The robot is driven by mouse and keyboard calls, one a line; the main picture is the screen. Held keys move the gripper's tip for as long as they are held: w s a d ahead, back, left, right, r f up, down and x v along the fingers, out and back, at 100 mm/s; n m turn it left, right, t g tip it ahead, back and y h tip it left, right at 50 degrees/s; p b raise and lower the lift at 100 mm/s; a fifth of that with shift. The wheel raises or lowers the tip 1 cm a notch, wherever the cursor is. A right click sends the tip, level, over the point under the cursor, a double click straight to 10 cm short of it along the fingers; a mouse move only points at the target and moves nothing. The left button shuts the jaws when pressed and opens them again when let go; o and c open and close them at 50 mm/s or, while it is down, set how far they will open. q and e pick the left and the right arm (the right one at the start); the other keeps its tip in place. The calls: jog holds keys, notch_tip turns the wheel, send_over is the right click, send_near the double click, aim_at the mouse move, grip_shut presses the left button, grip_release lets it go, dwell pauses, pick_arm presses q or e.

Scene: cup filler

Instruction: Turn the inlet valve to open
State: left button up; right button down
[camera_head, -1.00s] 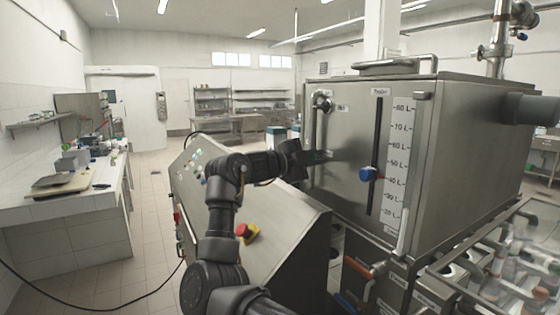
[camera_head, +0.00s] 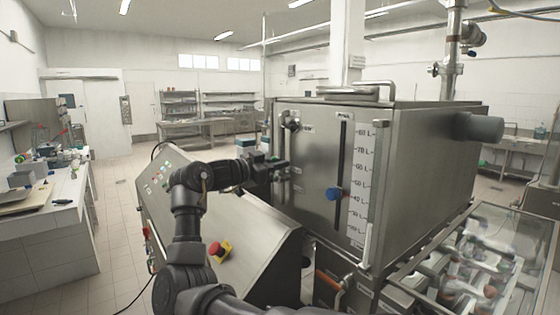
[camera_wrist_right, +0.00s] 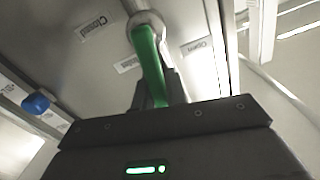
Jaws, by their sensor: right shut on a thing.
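The inlet valve's green handle (camera_wrist_right: 150,62) shows in the right wrist view, hanging from a round metal fitting (camera_wrist_right: 146,20) on the tank front. Small labels lie on both sides of it; one at the upper left (camera_wrist_right: 93,27) seems to read "Closed" and one at the right (camera_wrist_right: 197,45) seems to read "Open". My right gripper (camera_wrist_right: 166,92) is shut on the handle's lower part. In the head view my right gripper (camera_head: 282,165) is at the left part of the steel tank's front (camera_head: 310,205), and the handle is mostly hidden there. My left gripper is not in view.
A blue level knob (camera_head: 333,194) sits on the slot beside the litre scale (camera_head: 360,185). The sloped control panel (camera_head: 255,245) with a red stop button (camera_head: 219,250) lies below my right arm. A counter (camera_head: 45,232) stands at the left; open floor lies between.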

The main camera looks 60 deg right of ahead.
jog(key=shift+w+d+r+n+p, duration=0.15)
jog(key=shift+w+n+p, duration=0.15)
jog(key=shift+n, duration=0.25)
jog(key=shift+w+d+f+n+p, duration=0.15)
jog(key=shift+n+p, duration=0.15)
jog(key=shift+n, duration=0.25)
jog(key=c, duration=1.4)
grip_release()
jog(key=shift+c, duration=0.2)
jog(key=b+v, duration=0.5)
jog(key=v, duration=0.5)
jog(key=shift+w+a, duration=0.2)
jog(key=shift+a, duration=0.15)
